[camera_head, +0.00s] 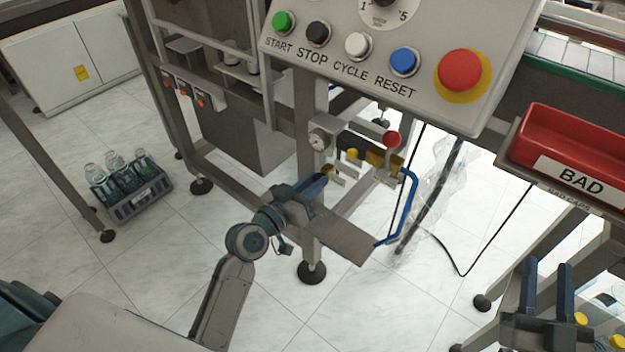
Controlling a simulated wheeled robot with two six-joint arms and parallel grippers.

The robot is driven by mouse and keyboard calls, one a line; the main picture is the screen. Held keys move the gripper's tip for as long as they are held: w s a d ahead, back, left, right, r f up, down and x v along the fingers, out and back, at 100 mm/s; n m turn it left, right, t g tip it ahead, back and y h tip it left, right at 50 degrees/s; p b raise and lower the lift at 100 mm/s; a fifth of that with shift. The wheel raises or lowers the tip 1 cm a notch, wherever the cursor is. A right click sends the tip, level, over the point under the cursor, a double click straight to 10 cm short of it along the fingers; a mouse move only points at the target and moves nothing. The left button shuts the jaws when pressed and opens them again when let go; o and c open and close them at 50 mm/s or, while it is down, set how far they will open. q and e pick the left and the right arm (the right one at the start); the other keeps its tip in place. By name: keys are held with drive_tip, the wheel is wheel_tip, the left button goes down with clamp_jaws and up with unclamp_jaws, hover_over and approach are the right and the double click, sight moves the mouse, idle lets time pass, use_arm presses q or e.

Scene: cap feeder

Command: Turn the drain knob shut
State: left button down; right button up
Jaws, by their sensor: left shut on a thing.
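The drain knob (328,170) is a small brass-coloured knob below the round pressure gauge (318,140) on the machine's air unit. My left gripper (322,178) reaches up to it from the lower left and is shut on it. The fingers hide most of the knob, so its turn angle cannot be read. My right gripper (546,275) is at the lower right, fingers pointing up, open and empty, away from the air unit.
Right of the knob are a brass valve (380,160) with a red knob (391,139) and a blue hose (409,205). The button panel (430,100) overhangs above. A red BAD bin (575,135) stands right. A bottle crate (135,203) sits on the floor left.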

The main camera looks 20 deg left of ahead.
use_arm(q)
drive_tip(key=n+p, duration=0.2)
drive_tip(key=n, duration=0.3)
drive_tip(key=shift+n, duration=0.4)
drive_tip(key=n+p, duration=0.2)
drive_tip(key=n, duration=0.3)
drive_tip(key=shift+y, duration=0.3)
drive_tip(key=shift+f+n+p, duration=0.1)
drive_tip(key=shift+n+p, duration=0.2)
drive_tip(key=shift+n, duration=0.9)
use_arm(e)
drive_tip(key=s+f+g, duration=0.4)
drive_tip(key=f+g, duration=0.3)
drive_tip(key=f, duration=0.2)
drive_tip(key=s+a+f+g, duration=0.1)
drive_tip(key=s+f+g, duration=0.4)
drive_tip(key=f, duration=0.4)
drive_tip(key=shift+a+f+g, duration=0.25)
drive_tip(key=shift+f+g, duration=0.05)
drive_tip(key=shift+g, duration=0.6)
use_arm(q)
drive_tip(key=c, duration=1.2)
unclamp_jaws()
drive_tip(key=shift+c, duration=0.2)
drive_tip(key=shift+s, duration=0.1)
